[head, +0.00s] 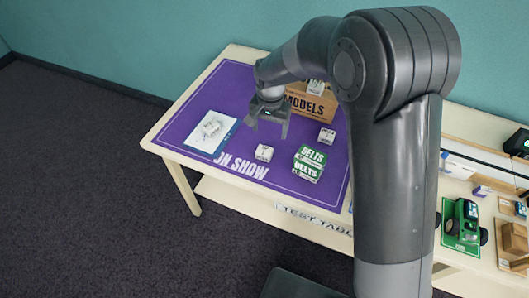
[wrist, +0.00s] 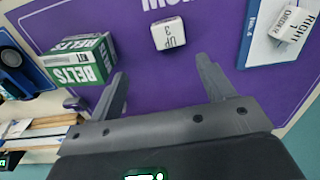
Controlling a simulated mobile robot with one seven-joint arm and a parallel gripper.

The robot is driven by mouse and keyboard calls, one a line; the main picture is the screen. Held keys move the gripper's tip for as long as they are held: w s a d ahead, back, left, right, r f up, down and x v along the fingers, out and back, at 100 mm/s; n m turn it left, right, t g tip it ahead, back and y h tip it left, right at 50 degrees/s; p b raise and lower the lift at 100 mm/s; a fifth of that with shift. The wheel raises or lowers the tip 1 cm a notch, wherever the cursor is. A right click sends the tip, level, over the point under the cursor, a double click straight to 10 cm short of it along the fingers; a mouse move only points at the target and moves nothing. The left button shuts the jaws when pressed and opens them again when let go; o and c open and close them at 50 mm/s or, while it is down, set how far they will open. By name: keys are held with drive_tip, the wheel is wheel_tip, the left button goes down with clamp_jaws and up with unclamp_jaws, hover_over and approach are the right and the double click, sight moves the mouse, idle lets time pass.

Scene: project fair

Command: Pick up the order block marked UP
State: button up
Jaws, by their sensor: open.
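The white order block marked UP and 3 (wrist: 168,34) lies on the purple mat near the mat's white lettering, at the top middle of the wrist view. In the head view it appears as the small white block (head: 264,153) left of the green box. My gripper (head: 269,122) is open and empty above the mat, behind the block in the head view. In the wrist view its two fingers (wrist: 162,88) are spread apart, with the block beyond their tips and between their lines.
A green-and-white BELTS box (wrist: 82,60) stands left of the block in the wrist view. A block marked RIGHT (wrist: 290,38) lies on a white-and-blue card (head: 224,139). Another white block (head: 326,136) and a brown MODELS box (head: 305,104) stand on the mat.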

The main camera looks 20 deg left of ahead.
wheel_tip(320, 180, down, 2)
drive_tip(key=a, duration=0.2)
hover_over(264, 150)
drive_tip(key=f, duration=0.4)
drive_tip(key=shift+s+d+f, duration=0.1)
drive_tip(key=shift+s+f, duration=0.15)
drive_tip(key=shift+f, duration=0.15)
drive_tip(key=shift+w+f, duration=0.15)
drive_tip(key=shift+f, duration=1.35)
drive_tip(key=shift+w+f, duration=0.1)
drive_tip(key=shift+f, duration=1.35)
drive_tip(key=shift+c, duration=0.3)
drive_tip(key=c, duration=1)
